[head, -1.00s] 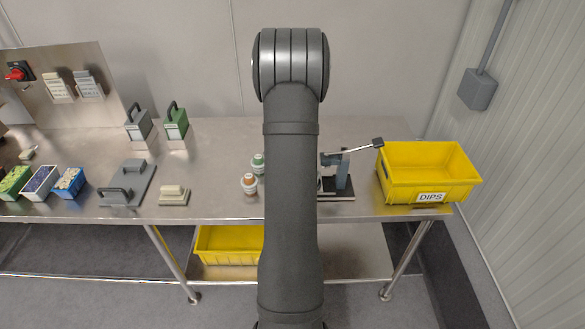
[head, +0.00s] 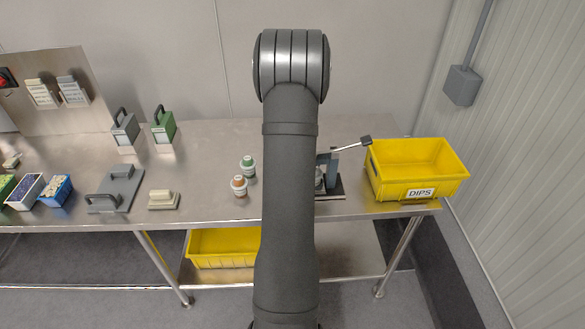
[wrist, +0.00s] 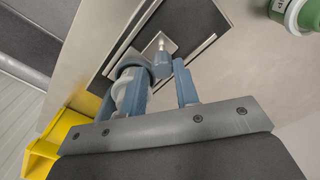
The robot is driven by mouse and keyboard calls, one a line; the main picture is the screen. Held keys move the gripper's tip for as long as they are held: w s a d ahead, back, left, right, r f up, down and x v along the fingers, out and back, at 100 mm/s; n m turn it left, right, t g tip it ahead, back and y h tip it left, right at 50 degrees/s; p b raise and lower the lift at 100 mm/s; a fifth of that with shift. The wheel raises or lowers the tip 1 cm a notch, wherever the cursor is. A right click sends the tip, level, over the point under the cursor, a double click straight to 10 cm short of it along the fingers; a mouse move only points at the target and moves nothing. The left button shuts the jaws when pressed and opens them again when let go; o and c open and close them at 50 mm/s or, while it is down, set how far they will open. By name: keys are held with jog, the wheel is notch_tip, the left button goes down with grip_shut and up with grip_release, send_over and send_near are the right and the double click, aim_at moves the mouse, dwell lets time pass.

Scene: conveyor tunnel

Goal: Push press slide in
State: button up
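The press (head: 333,172) stands near the right end of the steel table, with a blue-grey column, a dark base and a lever angled up right to a black handle. My arm hides its left part in the head view. In the wrist view the press base (wrist: 205,22) is black with pale rails, and a square metal plate (wrist: 176,45) lies between them. Blue-grey parts stand in front of it, under a round knob-like piece. My gripper (wrist: 170,85) is above the press. Its fingers are hard to tell from the press parts, and the head view hides it.
A yellow DIPS bin (head: 420,193) stands right of the press. A green-lidded jar (head: 248,163) and a brown-lidded jar (head: 239,187) stand left of my arm. A grey handled plate (head: 118,190) and a beige block (head: 163,200) are further left.

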jog(key=shift+o, duration=1.3)
jog(key=shift+d, duration=0.1)
notch_tip(320, 180, up, 18)
jog(key=shift+f, duration=0.25)
